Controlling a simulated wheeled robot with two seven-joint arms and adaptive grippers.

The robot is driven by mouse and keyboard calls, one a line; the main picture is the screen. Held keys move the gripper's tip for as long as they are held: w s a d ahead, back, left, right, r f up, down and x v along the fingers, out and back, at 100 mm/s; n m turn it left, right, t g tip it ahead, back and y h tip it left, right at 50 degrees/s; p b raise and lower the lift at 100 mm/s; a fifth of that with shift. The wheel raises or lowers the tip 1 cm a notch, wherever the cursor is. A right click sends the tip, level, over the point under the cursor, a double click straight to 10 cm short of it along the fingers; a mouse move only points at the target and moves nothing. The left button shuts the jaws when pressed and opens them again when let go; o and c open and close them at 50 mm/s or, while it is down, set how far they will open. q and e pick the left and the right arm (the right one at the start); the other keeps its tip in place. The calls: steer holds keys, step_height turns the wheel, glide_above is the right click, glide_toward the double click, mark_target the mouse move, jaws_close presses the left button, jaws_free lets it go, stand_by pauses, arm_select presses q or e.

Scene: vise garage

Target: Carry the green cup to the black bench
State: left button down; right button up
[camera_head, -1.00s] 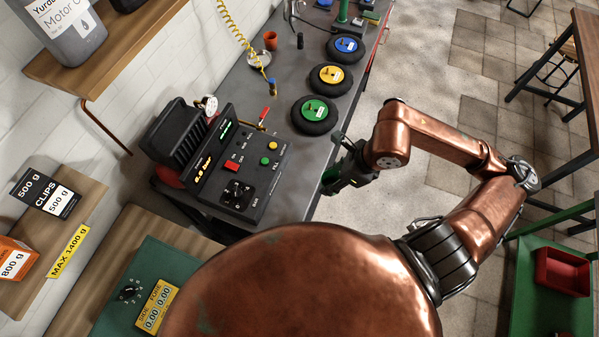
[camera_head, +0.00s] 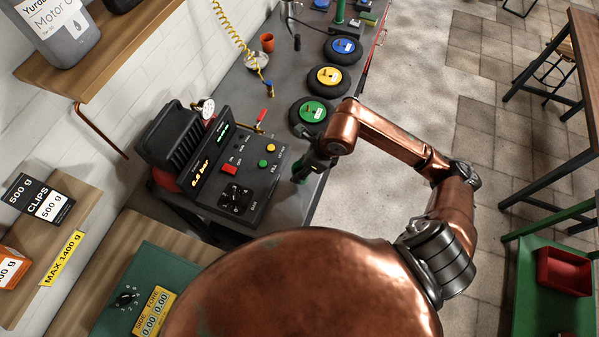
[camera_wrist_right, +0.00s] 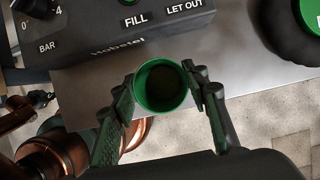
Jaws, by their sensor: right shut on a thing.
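The green cup (camera_wrist_right: 161,86) shows in the right wrist view, upright with its mouth facing the camera. My right gripper (camera_wrist_right: 162,95) is shut on it, one finger at each side. In the head view my right gripper (camera_head: 303,172) is at the front edge of the dark bench (camera_head: 284,90), beside the control box; the cup is hard to make out there. In the wrist view the cup overlaps the bench edge; I cannot tell whether it touches the bench. My left gripper is not in view.
The control box (camera_head: 243,165) stands on the bench close to the gripper. Wheels with a green hub (camera_head: 312,112), a yellow hub (camera_head: 328,77) and a blue hub (camera_head: 343,46) line the bench's edge. An orange-brown cup (camera_head: 267,42) stands farther back.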

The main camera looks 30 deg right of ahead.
steer(key=shift+w+f, duration=0.2)
steer(key=shift+f, duration=1.6)
steer(key=shift+f, duration=0.1)
steer(key=o, duration=1.1)
steer(key=shift+d+r, duration=0.1)
steer(key=shift+r, duration=0.4)
steer(key=v, duration=1.1)
steer(key=shift+s+p, duration=0.1)
steer(key=shift+p, duration=0.3)
